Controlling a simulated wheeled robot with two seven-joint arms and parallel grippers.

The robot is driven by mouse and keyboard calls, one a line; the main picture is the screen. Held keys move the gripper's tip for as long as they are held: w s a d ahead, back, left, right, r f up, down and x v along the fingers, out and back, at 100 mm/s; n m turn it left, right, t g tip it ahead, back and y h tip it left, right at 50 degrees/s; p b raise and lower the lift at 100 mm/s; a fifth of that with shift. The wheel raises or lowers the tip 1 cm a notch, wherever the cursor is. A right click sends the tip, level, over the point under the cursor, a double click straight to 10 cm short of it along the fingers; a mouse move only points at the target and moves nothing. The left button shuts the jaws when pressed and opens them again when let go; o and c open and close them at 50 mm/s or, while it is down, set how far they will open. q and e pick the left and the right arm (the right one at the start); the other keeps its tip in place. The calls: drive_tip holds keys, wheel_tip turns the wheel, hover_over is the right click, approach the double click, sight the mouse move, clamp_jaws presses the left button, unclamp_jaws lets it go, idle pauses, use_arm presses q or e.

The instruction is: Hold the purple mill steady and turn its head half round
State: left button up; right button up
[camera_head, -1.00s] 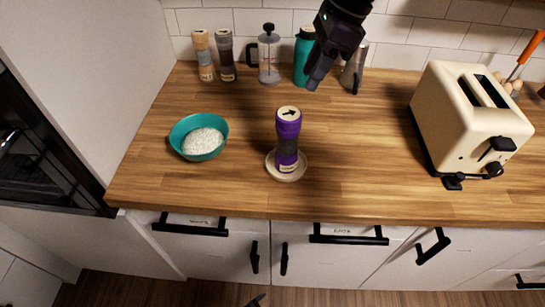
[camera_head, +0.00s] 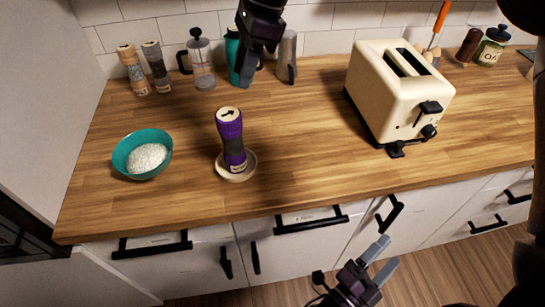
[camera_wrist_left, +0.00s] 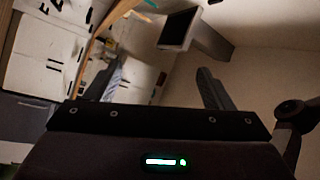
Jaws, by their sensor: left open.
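The purple mill (camera_head: 231,137) stands upright on a small pale saucer (camera_head: 248,172) near the front of the wooden counter. Its purple head has a pale top with a black arrow pointing right. My left gripper (camera_head: 388,254) is low in front of the drawers, below the counter edge, open and empty, away from the mill. Its two spread fingers also show in the left wrist view (camera_wrist_left: 165,85). My right gripper (camera_head: 245,75) hangs from the top, above and behind the mill, apart from it. Its finger gap cannot be made out.
A teal bowl of white grains (camera_head: 143,155) stands left of the mill. A cream toaster (camera_head: 385,95) stands to the right. Two shakers (camera_head: 145,69), a press (camera_head: 201,62), a teal cup (camera_head: 233,50) and a metal jug (camera_head: 287,58) line the wall. Counter between mill and toaster is clear.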

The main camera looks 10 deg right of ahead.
use_arm(q)
drive_tip(key=w+a+r+n+t+y, duration=0.3)
drive_tip(key=w+a+r+n, duration=0.1)
drive_tip(key=w+a+n, duration=0.4)
drive_tip(key=n+t+y, duration=0.4)
drive_tip(key=n+y, duration=0.4)
drive_tip(key=n, duration=0.4)
approach(228, 146)
drive_tip(key=x, duration=0.5)
drive_tip(key=shift+s+d+r, duration=0.1)
drive_tip(key=shift+s+d, duration=0.05)
drive_tip(key=shift+d, duration=0.25)
drive_tip(key=shift+a, duration=0.3)
drive_tip(key=shift+w+r+g+y, duration=0.1)
drive_tip(key=shift+w+g+y, duration=0.2)
drive_tip(key=shift+w, duration=0.05)
drive_tip(key=x, duration=0.7)
drive_tip(key=shift+w, duration=0.15)
